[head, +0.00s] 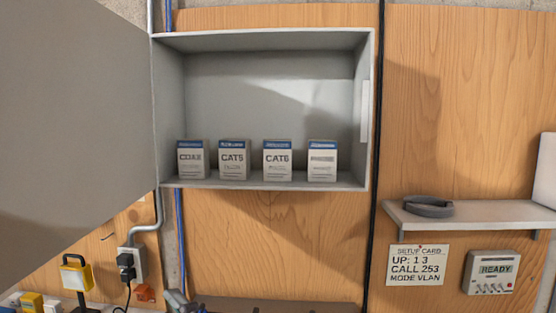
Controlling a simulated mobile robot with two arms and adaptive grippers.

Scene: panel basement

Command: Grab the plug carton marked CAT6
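The carton marked CAT6 (277,161) stands upright on the floor of an open grey wall cabinet (260,183). It is white with a blue top band and is third from the left in a row. A carton marked CAT5 (233,160) stands to its left and one marked COAX (191,159) at the far left. A fourth carton (322,161) stands to its right; its label is too small to read. Small gaps separate the cartons. Neither of my grippers shows in the head view.
The cabinet's door (75,105) is swung open to the left. A shelf (480,215) at the right holds a dark grey ring-shaped item (428,206). Below are a setup card (418,265) and a meter reading READY (490,272). A yellow lamp (76,274) stands at the lower left.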

